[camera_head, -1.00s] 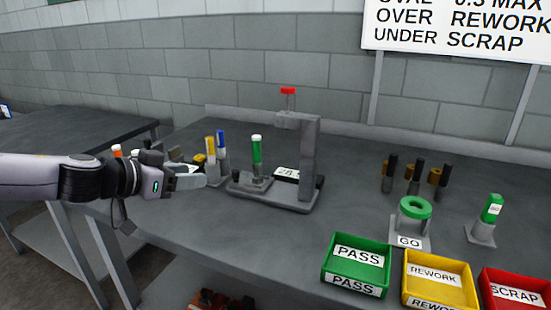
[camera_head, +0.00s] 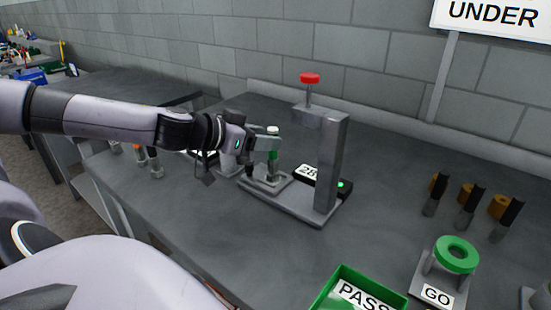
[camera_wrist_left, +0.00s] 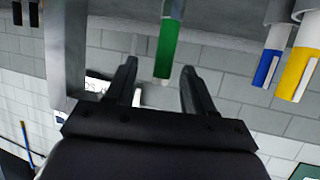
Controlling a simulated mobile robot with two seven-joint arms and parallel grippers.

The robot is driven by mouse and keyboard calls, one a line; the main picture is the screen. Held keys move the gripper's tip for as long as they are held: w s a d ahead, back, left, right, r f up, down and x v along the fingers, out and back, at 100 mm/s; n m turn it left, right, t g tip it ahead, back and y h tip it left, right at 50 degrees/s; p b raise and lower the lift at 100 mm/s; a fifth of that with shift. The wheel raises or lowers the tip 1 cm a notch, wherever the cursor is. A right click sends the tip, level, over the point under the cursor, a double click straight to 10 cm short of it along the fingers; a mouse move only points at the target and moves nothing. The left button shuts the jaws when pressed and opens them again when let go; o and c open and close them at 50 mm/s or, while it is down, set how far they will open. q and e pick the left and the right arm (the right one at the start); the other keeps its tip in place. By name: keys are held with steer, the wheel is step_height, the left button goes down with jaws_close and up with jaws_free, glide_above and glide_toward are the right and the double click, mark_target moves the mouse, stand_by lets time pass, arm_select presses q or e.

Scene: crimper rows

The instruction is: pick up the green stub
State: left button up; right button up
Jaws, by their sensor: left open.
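The green stub (camera_head: 272,154) with a white cap stands upright on the base of the grey press-like fixture (camera_head: 328,160). My left gripper (camera_head: 268,144) is at the stub and partly covers it in the head view. In the left wrist view, which looks upside down, the green stub (camera_wrist_left: 168,48) lies between the two open fingertips of my left gripper (camera_wrist_left: 158,68). Gaps show on both sides, so the fingers look apart from it. My right gripper is not in view.
A display reading 28 (camera_head: 309,172) with a green light sits beside the fixture's column. Blue (camera_wrist_left: 267,68) and yellow (camera_wrist_left: 297,75) stubs stand near the gripper. The green PASS bin (camera_head: 350,292), a green GO ring (camera_head: 456,254) and several dark-topped pieces (camera_head: 470,205) are to the right.

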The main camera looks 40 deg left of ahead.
mark_target(272, 157)
arm_select(q)
steer(key=shift+a+p+x, duration=0.1)
steer(key=shift+p+x, duration=0.4)
steer(key=shift+x, duration=0.3)
steer(key=shift+a+p+x, duration=0.15)
steer(key=shift+p+x, duration=0.35)
steer(key=shift+x, duration=0.25)
steer(key=shift+w+f, duration=0.1)
steer(key=shift+w, duration=0.15)
steer(key=shift+w+f+b, duration=0.15)
steer(key=shift+w+b, duration=0.1)
steer(key=shift+b, duration=0.4)
steer(key=shift+w+f+b, duration=0.15)
steer(key=shift+w+b, duration=0.25)
steer(key=shift+b, duration=0.2)
steer(key=shift+w+d+b, duration=0.2)
steer(key=shift+w+b, duration=0.1)
steer(key=shift+b, duration=0.1)
jaws_close()
